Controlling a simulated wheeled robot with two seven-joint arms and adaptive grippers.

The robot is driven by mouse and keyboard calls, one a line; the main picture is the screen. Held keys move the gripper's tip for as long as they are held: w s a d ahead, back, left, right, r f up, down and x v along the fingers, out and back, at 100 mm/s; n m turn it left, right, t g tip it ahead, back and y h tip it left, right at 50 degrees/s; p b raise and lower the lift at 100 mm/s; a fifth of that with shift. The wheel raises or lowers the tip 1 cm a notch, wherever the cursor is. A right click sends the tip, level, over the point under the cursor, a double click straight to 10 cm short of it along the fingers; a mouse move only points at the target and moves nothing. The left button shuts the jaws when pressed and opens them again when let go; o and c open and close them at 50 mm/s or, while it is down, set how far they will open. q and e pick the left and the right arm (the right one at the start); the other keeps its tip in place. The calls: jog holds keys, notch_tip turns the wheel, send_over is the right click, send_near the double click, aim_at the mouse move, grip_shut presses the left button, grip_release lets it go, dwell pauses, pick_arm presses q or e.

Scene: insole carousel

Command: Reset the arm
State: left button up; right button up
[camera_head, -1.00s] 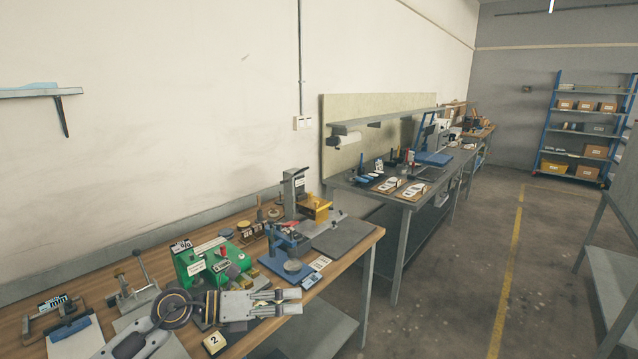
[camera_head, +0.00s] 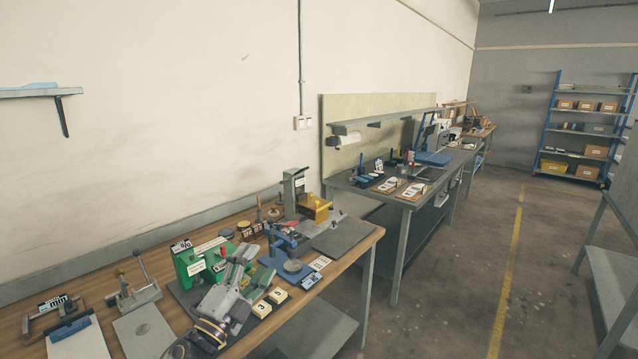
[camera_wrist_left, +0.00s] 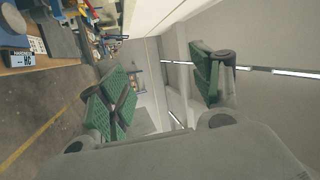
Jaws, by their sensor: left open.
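My left gripper (camera_head: 240,268) is low over the near workbench (camera_head: 352,243) in the head view, in front of the green machine (camera_head: 188,266) and partly covering it. Its arm comes in from the bottom edge, and the fingers point up and away in the picture. In the left wrist view, the left gripper (camera_wrist_left: 165,78) has its two green-padded fingers spread wide, with nothing between them. My right gripper does not show in either view.
A grey mat (camera_head: 345,238) is bare at the bench's right end.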

pick_arm(q)
jog(key=s+a+f+n+g+y, duration=0.3)
jog(key=a+f+n+g+y, duration=0.15)
jog(key=f+n, duration=0.35)
jog(key=s+a+f+n+g+y, duration=0.3)
jog(key=a+f+n+y, duration=0.35)
jog(key=f, duration=0.35)
jog(key=s+d+f+n+g+h, duration=0.1)
jog(key=s+d+f+n+g, duration=0.1)
jog(key=s+f+g, duration=0.45)
jog(key=s+d+f+n+g+h, duration=0.1)
jog(key=s+f+n+g+h, duration=0.15)
jog(key=s+f, duration=0.7)
jog(key=s+a+f+m+g+y, duration=0.1)
jog(key=s+f, duration=0.2)
jog(key=f, duration=1.2)
jog(key=s+f, duration=0.3)
jog(key=f, duration=1.3)
jog(key=s+a+f, duration=0.2)
jog(key=s+f, duration=0.7)
jog(key=s, duration=0.1)
jog(key=s+a+f+g, duration=0.1)
jog(key=s+a+f, duration=0.2)
jog(key=s+f, duration=0.6)
jog(key=shift+s+a+f, duration=0.2)
jog(key=shift+s+a, duration=0.15)
jog(key=shift+s, duration=0.55)
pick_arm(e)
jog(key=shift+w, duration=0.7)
